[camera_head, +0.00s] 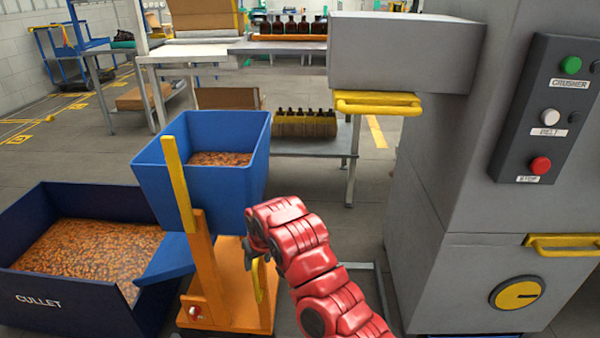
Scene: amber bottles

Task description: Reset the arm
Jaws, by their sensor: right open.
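My right arm, red and jointed, comes in from the bottom and reaches up and left. Its gripper (252,250) is dark, points away and down, and is open with nothing seen held in it. It is in front of the orange tipping stand (230,285), close to a curved yellow handle (260,283); I cannot tell whether they touch. A blue hopper (235,128) with amber cullet rests on this stand. My left gripper is out of view.
A dark blue CULLET bin (62,294) stands at left. A grey crusher machine (455,195) with three buttons and yellow handles (378,103) fills the right. Amber bottles (305,112) stand in a crate on a low shelf behind, with more bottles (292,26) on the table above.

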